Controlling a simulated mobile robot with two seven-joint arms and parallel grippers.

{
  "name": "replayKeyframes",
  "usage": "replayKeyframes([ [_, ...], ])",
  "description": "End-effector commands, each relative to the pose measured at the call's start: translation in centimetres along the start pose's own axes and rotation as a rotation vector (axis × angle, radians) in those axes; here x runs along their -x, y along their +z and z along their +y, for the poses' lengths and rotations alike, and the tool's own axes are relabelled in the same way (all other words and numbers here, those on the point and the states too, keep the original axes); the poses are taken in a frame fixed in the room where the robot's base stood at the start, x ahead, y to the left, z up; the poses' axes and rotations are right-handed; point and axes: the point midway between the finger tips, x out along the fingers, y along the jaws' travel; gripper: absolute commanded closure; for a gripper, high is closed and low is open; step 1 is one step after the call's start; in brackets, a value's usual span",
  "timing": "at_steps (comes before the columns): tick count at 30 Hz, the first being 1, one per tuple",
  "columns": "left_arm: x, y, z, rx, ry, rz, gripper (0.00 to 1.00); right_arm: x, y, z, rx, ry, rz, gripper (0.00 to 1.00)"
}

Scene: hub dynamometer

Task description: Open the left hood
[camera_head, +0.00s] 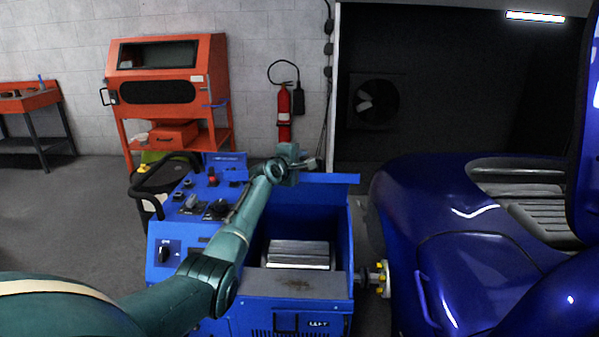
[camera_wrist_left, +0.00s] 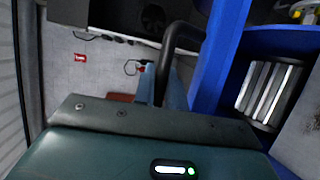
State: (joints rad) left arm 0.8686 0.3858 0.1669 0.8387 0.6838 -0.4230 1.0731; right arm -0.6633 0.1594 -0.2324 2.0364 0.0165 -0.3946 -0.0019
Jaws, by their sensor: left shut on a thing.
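The blue dynamometer unit (camera_head: 275,308) with a "LEFT" label stands in the middle of the head view. Its left hood (camera_head: 335,179) shows nearly edge-on as a thin blue strip at the back of the open box, so it is raised. The metal block inside (camera_head: 297,255) is uncovered. My left gripper (camera_head: 308,162) is at the raised hood, above its upper edge. In the left wrist view, a dark curved handle (camera_wrist_left: 178,48) beside the blue hood (camera_wrist_left: 217,55) runs down to the gripper, which is shut on it. My right gripper is not in view.
A control panel (camera_head: 205,192) lies left of the box, under my left arm. A shiny blue car (camera_head: 425,225) stands close on the right, beside the unit's hub flange (camera_head: 382,278). An orange cabinet (camera_head: 170,85) and fire extinguisher (camera_head: 284,112) are at the back wall.

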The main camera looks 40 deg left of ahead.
Motion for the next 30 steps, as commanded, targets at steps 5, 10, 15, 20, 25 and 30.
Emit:
replayKeyframes([
  [5,-1.8,-0.8,1.4,0.022,-0.054,0.006,1.00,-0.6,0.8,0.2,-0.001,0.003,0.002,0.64],
  [10,-2.6,-1.2,2.4,0.037,-0.093,0.004,1.00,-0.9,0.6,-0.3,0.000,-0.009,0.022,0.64],
  [15,-3.0,-1.3,3.0,0.047,-0.118,-0.001,1.00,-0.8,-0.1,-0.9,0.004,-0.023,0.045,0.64],
  [20,-3.1,-1.3,3.3,0.051,-0.129,-0.004,1.00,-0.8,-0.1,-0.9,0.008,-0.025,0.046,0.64],
  [25,-3.1,-1.3,3.5,0.052,-0.130,-0.006,1.00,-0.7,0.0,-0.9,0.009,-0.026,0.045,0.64],
  [30,-3.1,-1.2,3.6,0.052,-0.129,-0.006,1.00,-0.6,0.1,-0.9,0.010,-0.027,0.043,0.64],
])
